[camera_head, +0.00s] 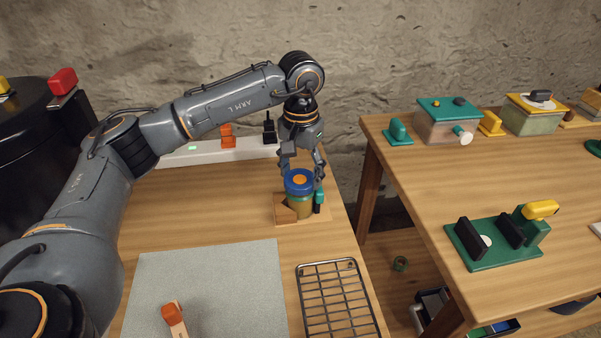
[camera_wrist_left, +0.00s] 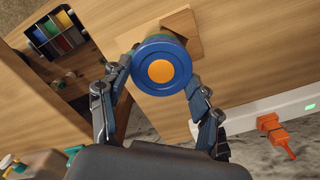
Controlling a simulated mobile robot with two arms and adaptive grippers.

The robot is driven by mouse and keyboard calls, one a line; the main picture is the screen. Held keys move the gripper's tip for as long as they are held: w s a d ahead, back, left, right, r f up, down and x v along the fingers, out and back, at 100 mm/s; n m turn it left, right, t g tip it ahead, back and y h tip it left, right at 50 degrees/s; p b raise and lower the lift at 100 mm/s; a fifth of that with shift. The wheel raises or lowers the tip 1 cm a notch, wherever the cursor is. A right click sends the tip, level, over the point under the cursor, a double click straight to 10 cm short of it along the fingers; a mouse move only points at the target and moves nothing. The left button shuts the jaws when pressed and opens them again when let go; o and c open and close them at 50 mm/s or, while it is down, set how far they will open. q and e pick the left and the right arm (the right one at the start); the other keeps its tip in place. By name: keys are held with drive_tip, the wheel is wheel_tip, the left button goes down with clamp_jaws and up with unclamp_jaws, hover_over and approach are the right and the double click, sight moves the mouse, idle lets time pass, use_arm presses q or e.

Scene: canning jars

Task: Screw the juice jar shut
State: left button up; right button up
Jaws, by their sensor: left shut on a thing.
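The juice jar (camera_head: 300,205) stands upright on a small wooden holder (camera_head: 283,216) near the right edge of the left table, with a teal clamp piece (camera_head: 319,200) at its right side. A blue lid (camera_head: 299,184) with an orange centre sits on its top; it looks level. My left gripper (camera_head: 302,175) reaches down from above and is shut on the lid. In the left wrist view, its fingers (camera_wrist_left: 160,74) lie on both sides of the blue lid (camera_wrist_left: 175,50). The lid hides most of the jar there. My right gripper is not in view.
A white power strip (camera_head: 190,153) with an orange plug (camera_head: 228,137) lies behind. A grey mat (camera_head: 215,280) and a wire rack (camera_head: 337,300) lie in front. A gap separates the right table (camera_head: 420,190), which holds a green fixture (camera_head: 490,258) and several boxes.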

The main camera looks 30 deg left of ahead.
sight(301, 177)
use_arm(q)
drive_tip(key=shift+m, duration=1.2)
drive_tip(key=o, duration=1.4)
wheel_tip(301, 177, up, 12)
drive_tip(key=shift+r, duration=0.1)
